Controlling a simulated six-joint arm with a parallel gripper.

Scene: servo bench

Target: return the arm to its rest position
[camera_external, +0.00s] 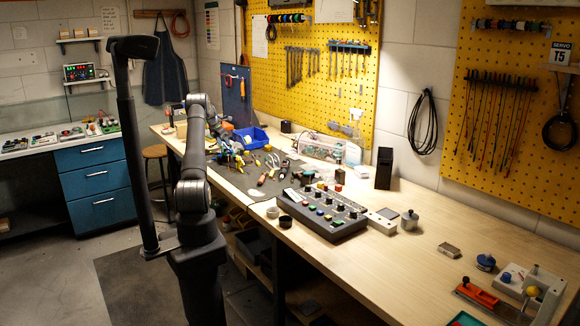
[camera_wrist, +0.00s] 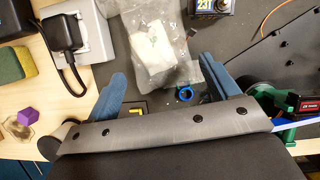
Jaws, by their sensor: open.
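My gripper (camera_wrist: 162,69) is open in the wrist view. Its two blue fingers stand wide apart at left and right, with nothing held between them. A clear plastic bag (camera_wrist: 155,42) with something white inside lies below, in line with the gap. A small blue ring (camera_wrist: 185,94) lies near the right finger. In the external view my arm rises from its base and bends over the back-left part of the bench (camera_external: 405,265). The gripper end there is hard to separate from the tools around it.
A button console (camera_external: 322,210) and a blue bin (camera_external: 250,138) stand on the bench.

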